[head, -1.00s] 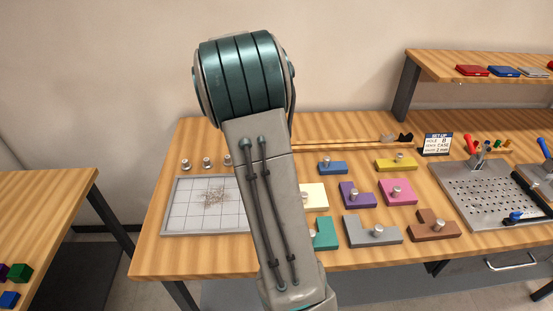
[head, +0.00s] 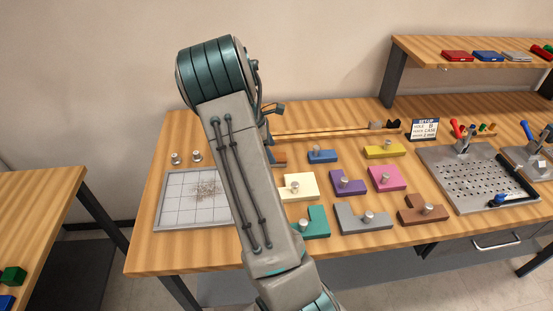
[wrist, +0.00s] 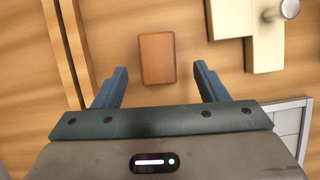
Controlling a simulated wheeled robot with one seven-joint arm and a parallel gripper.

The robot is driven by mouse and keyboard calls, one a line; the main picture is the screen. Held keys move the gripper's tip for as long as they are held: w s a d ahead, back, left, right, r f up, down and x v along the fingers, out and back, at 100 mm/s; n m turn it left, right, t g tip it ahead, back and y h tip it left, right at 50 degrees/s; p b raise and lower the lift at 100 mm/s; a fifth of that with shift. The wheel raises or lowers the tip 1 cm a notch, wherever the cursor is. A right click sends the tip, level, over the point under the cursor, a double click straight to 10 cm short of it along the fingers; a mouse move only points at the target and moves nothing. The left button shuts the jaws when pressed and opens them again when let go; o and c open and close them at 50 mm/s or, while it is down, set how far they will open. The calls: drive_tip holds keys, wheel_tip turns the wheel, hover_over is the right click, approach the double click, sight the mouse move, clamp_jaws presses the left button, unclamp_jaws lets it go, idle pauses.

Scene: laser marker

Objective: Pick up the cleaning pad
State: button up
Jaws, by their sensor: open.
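A small brown-orange rectangular block, which looks like the cleaning pad (wrist: 158,58), lies flat on the wooden table in the wrist view. My gripper (wrist: 160,68) is open above the table, with one blue-grey finger left of the pad and one right of it. The pad's near edge lies between the fingertips, with clear gaps on both sides. The fingers hold nothing. In the head view my arm hides most of the area around the pad, and the fingers are not clearly seen there.
A cream puzzle block (wrist: 265,45) with a metal knob lies right of the pad. A white gridded tray (head: 173,222) and several coloured knobbed blocks stand nearby. A perforated metal plate (head: 470,178) is farther right.

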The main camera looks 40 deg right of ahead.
drive_tip(key=shift+p+x, duration=0.35)
drive_tip(key=shift+x, duration=1.6)
drive_tip(key=shift+w, duration=0.1)
drive_tip(key=c, duration=1.1)
drive_tip(key=shift+o, duration=0.2)
drive_tip(key=shift+r, duration=0.15)
drive_tip(key=shift+r, duration=0.55)
wheel_tip(320, 180, up, 2)
drive_tip(key=shift+r+b, duration=0.2)
drive_tip(key=shift+b, duration=0.3)
drive_tip(key=s+d+r+b, duration=0.2)
drive_tip(key=s+d+r, duration=0.3)
drive_tip(key=s, duration=0.5)
drive_tip(key=shift+s+r, duration=0.25)
drive_tip(key=shift+r, duration=0.9)
drive_tip(key=shift+o, duration=0.4)
drive_tip(key=shift+d, duration=0.1)
